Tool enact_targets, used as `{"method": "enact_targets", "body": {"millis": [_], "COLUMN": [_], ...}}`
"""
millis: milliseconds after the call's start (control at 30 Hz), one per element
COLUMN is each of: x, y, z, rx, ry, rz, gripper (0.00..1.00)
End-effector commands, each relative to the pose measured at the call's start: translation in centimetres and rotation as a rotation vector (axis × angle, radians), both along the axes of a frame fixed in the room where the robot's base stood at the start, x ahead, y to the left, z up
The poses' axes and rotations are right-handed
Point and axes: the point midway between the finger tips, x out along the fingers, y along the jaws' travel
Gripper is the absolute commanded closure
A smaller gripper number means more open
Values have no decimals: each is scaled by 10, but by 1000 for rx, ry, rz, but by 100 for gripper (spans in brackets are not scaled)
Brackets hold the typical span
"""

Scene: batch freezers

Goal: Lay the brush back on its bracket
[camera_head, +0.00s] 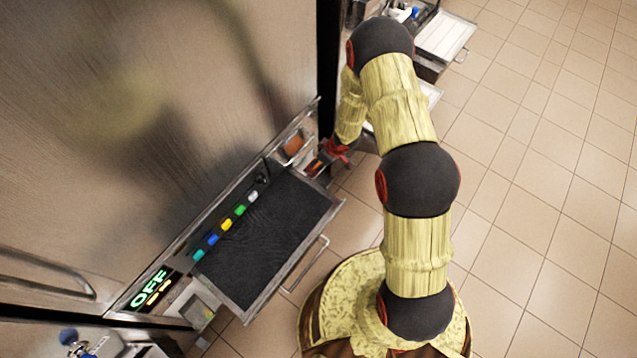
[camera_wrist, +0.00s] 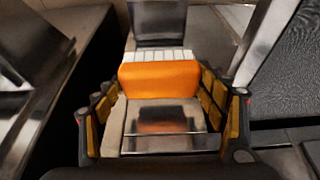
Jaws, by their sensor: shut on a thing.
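The brush shows in the wrist view as an orange block (camera_wrist: 160,77) with a row of white bristles on its far side. My gripper (camera_wrist: 160,92) has one finger on each side of the orange block and is shut on it. A shiny metal plate (camera_wrist: 165,125) lies below the brush in that view and reflects orange. I cannot tell whether the brush touches it or whether it is the bracket. In the head view my gripper (camera_head: 332,156) is beside the freezer's front, near the far end of the dark-matted shelf, and the brush (camera_head: 315,166) is only a small orange patch, partly hidden.
The dark-matted shelf (camera_head: 275,235) juts from the freezer front (camera_head: 150,120), with a bar handle (camera_head: 306,264) along its outer edge. Several coloured buttons (camera_head: 227,225) line its inner side. A reddish-brown thing (camera_head: 293,146) sits in a metal frame close by. Tiled floor (camera_head: 540,200) is clear at right.

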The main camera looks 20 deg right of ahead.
Motion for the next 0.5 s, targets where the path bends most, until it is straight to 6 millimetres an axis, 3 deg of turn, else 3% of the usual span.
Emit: {"method": "enact_targets", "body": {"millis": [33,300,500], "x": [-1,-1,0], "y": [0,0,0], "z": [-20,-81,-101], "rx": [1,0,0], "ry": [2,1,0], "rz": [-1,-1,-1], "gripper": [52,52,52]}}
